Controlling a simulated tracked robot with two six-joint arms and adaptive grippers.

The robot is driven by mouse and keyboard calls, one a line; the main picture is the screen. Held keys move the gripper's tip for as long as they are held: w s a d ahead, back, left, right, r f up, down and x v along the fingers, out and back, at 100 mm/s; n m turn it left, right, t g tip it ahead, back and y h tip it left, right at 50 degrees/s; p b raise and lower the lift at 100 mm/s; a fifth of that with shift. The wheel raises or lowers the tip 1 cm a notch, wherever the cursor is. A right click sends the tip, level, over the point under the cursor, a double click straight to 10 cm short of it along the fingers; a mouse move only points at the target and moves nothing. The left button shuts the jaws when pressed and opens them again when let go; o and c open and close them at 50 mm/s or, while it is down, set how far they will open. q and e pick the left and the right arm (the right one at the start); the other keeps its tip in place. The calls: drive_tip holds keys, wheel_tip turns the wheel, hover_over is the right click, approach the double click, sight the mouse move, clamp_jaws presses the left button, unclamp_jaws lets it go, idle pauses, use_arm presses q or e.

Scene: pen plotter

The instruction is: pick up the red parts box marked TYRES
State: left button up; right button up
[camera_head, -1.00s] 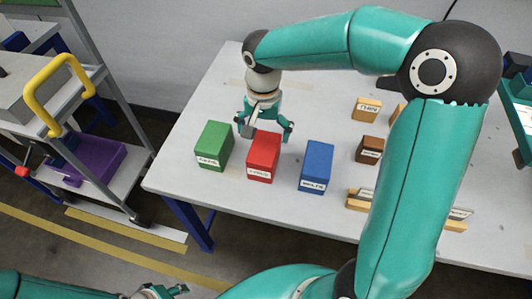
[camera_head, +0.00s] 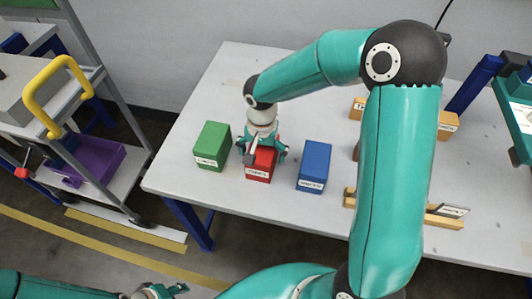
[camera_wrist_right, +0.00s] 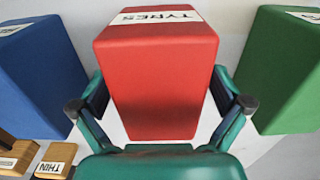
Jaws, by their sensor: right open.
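The red parts box (camera_head: 259,167) stands on the table between a green and a blue box. In the right wrist view the red box (camera_wrist_right: 160,75) shows upside down with a white TYRES label. My right gripper (camera_head: 263,154) is open over the red box, with one finger on either side of it. In the wrist view the right gripper's fingers (camera_wrist_right: 162,105) flank the box, with gaps showing near the fingertips. The gripper hides part of the box's top in the head view. My left gripper (camera_head: 160,291) shows only partly at the bottom edge; its jaws are unclear.
The green box (camera_head: 212,147) stands close left of the red one, the blue box (camera_head: 314,166) to its right. Wooden blocks (camera_head: 447,122) and a wooden rack (camera_head: 440,220) lie farther right, partly behind my right arm. A cart with a purple bin (camera_head: 97,160) stands left of the table.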

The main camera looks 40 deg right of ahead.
drive_tip(key=c, duration=1.4)
drive_tip(key=shift+r, duration=0.1)
